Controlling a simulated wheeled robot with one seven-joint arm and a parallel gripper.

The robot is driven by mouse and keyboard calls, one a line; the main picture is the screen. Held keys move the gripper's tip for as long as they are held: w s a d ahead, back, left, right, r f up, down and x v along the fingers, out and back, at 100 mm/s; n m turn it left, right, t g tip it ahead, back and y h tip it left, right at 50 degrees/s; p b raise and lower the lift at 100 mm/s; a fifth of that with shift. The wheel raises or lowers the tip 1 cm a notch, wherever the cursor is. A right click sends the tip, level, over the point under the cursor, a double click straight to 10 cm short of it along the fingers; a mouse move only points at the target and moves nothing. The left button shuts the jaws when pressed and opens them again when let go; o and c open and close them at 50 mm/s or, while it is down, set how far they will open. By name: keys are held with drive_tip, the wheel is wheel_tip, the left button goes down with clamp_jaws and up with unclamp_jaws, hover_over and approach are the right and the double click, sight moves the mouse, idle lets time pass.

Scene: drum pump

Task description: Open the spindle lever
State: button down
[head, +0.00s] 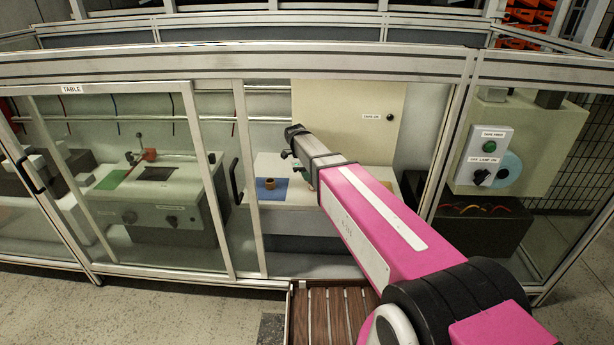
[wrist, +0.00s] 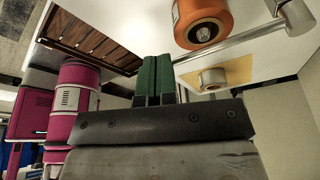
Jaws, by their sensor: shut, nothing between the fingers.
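My gripper (wrist: 154,62) shows in the wrist view with its two green fingers together and nothing between them. In the head view my gripper (head: 298,171) is inside the enclosure, over the right-hand white bench, its fingers small and partly hidden by my arm. In the wrist view an orange cylinder (wrist: 203,22) with a metal centre is close, to the right of and above the fingers. A grey metal bar (wrist: 232,46) slants past just below it, ending in a thicker pale piece at upper right. I cannot tell for certain whether this bar is the spindle lever. The fingers appear apart from the cylinder.
A beige cabinet (head: 348,112) rises behind. Metal posts (head: 247,180) and glass panels frame the opening. A control box (head: 486,155) hangs at right. A wooden slatted platform (head: 327,315) lies in front.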

drive_tip(key=shift+d, duration=0.1)
drive_tip(key=shift+s+d+n, duration=0.1)
drive_tip(key=shift+d+n, duration=0.15)
drive_tip(key=shift+n, duration=0.05)
drive_tip(key=shift+s+d+n, duration=0.1)
drive_tip(key=shift+d+n, duration=0.3)
drive_tip(key=shift+d, duration=0.05)
drive_tip(key=shift+s+d+n+t, duration=0.15)
drive_tip(key=shift+d+n+t, duration=0.35)
drive_tip(key=shift+d+n, duration=0.4)
drive_tip(key=w+d+n+t, duration=0.1)
drive_tip(key=d+n, duration=0.1)
drive_tip(key=n, duration=0.1)
drive_tip(key=w+d+n, duration=0.1)
drive_tip(key=d+n, duration=0.2)
drive_tip(key=w+d+n+t, duration=0.1)
drive_tip(key=d+n, duration=0.2)
drive_tip(key=shift+w+d+t, duration=0.15)
drive_tip(key=shift+w+t, duration=0.05)
drive_tip(key=shift+t, duration=0.1)
drive_tip(key=w+n, duration=0.1)
drive_tip(key=w+d+n, duration=0.1)
drive_tip(key=shift+w+d+n+t+y, duration=0.1)
drive_tip(key=shift+d+n+t+y, duration=0.2)
drive_tip(key=shift+n+y, duration=0.1)
drive_tip(key=shift+w+d, duration=0.3)
drive_tip(key=shift+w, duration=0.35)
